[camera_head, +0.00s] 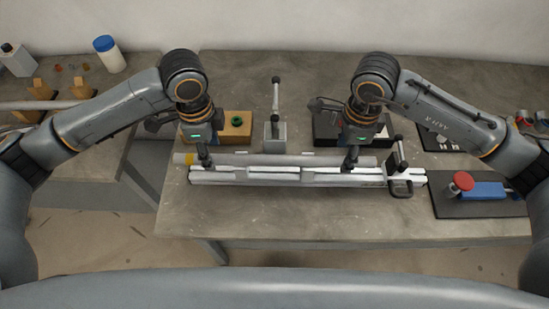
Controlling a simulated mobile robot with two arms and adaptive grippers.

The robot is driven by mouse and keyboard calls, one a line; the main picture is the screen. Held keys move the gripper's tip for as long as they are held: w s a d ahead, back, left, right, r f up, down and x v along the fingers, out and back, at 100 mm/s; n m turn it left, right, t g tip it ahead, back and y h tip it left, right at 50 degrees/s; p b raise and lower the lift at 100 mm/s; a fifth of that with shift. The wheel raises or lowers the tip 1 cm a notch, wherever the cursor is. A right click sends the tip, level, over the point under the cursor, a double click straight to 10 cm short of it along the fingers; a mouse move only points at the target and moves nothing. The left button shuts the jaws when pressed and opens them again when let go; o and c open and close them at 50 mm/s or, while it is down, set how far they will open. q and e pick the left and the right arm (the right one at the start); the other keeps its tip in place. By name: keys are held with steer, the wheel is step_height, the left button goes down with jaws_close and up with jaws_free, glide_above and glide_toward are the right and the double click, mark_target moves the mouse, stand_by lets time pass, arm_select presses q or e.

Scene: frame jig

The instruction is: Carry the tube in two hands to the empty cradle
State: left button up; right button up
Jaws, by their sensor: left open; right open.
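A long grey tube (270,159) with a yellow band near its left end lies along the back side of a pale metal frame jig (305,180) on the main table. My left gripper (206,162) is open, pointing down at the tube's left part. My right gripper (350,162) is open, pointing down near the tube's right part. The fingers hide parts of the tube, and I cannot tell whether they touch it. On the left table, wooden cradle blocks (41,90) stand beside another pale rod (45,105); I cannot tell which cradle is empty.
A toggle clamp (275,130) stands behind the tube, and another clamp (399,160) is at the jig's right end. A blue tool with a red knob (480,190) lies right. The front table strip is clear.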

arm_select(q)
steer(key=shift+f, duration=1.35)
arm_select(e)
steer(key=shift+f, duration=1.3)
arm_select(q)
jaws_close()
arm_select(e)
jaws_close()
arm_select(q)
steer(key=shift+r, duration=0.1)
